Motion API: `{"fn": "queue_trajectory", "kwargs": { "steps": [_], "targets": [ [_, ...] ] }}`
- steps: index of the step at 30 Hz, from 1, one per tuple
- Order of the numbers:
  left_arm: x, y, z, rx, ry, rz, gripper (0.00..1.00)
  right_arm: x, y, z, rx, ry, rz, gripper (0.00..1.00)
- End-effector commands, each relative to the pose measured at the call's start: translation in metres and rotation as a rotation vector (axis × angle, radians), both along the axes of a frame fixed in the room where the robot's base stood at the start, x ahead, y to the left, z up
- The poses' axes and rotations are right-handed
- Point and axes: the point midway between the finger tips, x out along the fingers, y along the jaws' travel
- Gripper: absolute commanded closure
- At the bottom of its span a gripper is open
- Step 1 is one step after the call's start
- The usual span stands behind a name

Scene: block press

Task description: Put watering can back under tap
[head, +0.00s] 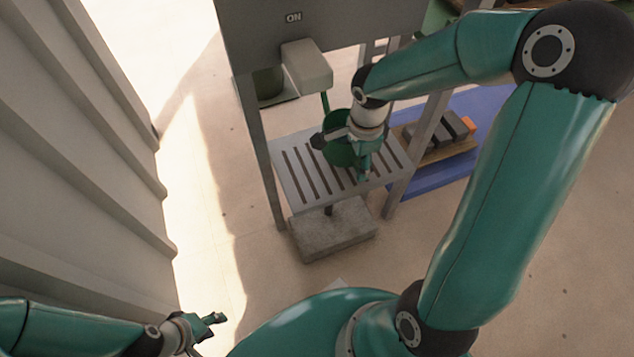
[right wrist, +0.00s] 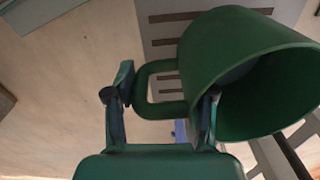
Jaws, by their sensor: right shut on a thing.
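The green watering can (head: 341,152) is at the slatted grey shelf of the stand, below and right of the pale box-shaped tap head (head: 306,66). My right gripper (head: 364,168) is shut on the can's handle (right wrist: 142,90); the right wrist view shows the can's open mouth (right wrist: 265,85) and the handle loop between the fingers. My wrist hides part of the can, and I cannot tell whether its base touches the shelf. My left gripper (head: 212,320) is low at the left, away from the stand; its jaw opening is unclear.
The slatted shelf (head: 289,197) sits between the stand's grey legs, under an ON panel (head: 293,17). A concrete block (head: 333,232) lies below. Dark blocks (head: 437,130) lie on a board over a blue mat (head: 424,184) at right. A ribbed wall (head: 75,150) stands at left.

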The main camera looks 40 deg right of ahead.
Motion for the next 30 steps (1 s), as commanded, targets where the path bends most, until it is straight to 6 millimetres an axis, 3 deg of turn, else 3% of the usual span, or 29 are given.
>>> {"fn": "queue_trajectory", "kwargs": {
  "steps": [3, 9, 17, 24, 30],
  "targets": [
    [0.000, 0.000, -0.003, 0.000, 0.000, 0.000, 0.60, 0.007, 0.032, -0.001, 0.001, 0.000, 0.006, 1.00],
    [0.000, 0.000, -0.005, 0.000, 0.000, 0.000, 0.60, 0.015, 0.065, 0.000, 0.001, -0.001, 0.000, 1.00],
    [0.000, 0.000, -0.006, 0.000, 0.000, 0.000, 0.60, 0.019, 0.083, 0.000, 0.000, -0.001, -0.001, 1.00],
    [0.000, 0.000, -0.016, 0.000, 0.000, 0.000, 0.60, 0.018, 0.081, -0.035, 0.001, 0.002, -0.005, 1.00],
    [0.000, 0.000, -0.015, 0.000, 0.000, 0.000, 0.60, 0.019, 0.081, -0.035, 0.001, -0.001, -0.005, 1.00]
  ]
}}
